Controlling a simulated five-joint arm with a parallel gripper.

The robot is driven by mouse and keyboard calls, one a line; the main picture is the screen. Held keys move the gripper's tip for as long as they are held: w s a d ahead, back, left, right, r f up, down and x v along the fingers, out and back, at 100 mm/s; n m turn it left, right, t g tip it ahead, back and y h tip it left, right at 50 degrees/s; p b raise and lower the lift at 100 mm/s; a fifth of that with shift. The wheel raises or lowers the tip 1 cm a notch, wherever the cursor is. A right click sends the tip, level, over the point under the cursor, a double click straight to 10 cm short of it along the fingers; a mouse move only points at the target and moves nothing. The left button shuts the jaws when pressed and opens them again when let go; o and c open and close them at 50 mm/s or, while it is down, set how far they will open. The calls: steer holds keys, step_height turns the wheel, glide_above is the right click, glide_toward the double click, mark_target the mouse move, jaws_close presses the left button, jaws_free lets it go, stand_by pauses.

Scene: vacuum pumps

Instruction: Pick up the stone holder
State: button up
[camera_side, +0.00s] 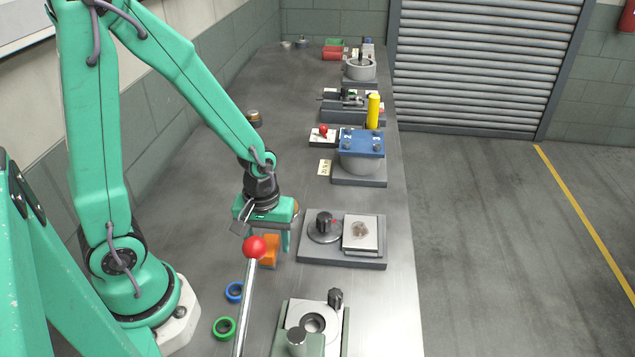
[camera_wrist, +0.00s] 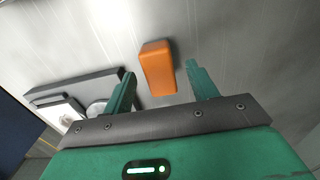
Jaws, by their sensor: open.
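No part is plainly marked as the stone holder, and I cannot tell which one it is. An orange block (camera_side: 270,250) stands on the bench, left of a grey base plate. My gripper (camera_side: 270,238) points down close over the orange block. In the wrist view the orange block (camera_wrist: 158,68) shows between the two fingertips of my gripper (camera_wrist: 161,72), with a gap on each side. The fingers are apart and hold nothing. A white square plate with a brownish stone-like patch (camera_side: 361,233) sits on the grey base plate (camera_side: 340,258).
A black-knobbed disc (camera_side: 324,228) shares the base plate. A red-knobbed lever (camera_side: 255,247) rises in front of my gripper. A green fixture (camera_side: 312,325), blue ring (camera_side: 235,291) and green ring (camera_side: 224,328) are nearer. A blue-topped pump (camera_side: 361,142) stands farther back.

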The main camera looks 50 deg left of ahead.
mark_target(268, 244)
steer(key=shift+f, duration=1)
steer(key=c, duration=1.2)
steer(key=shift+r, duration=0.15)
steer(key=shift+r, duration=4.9)
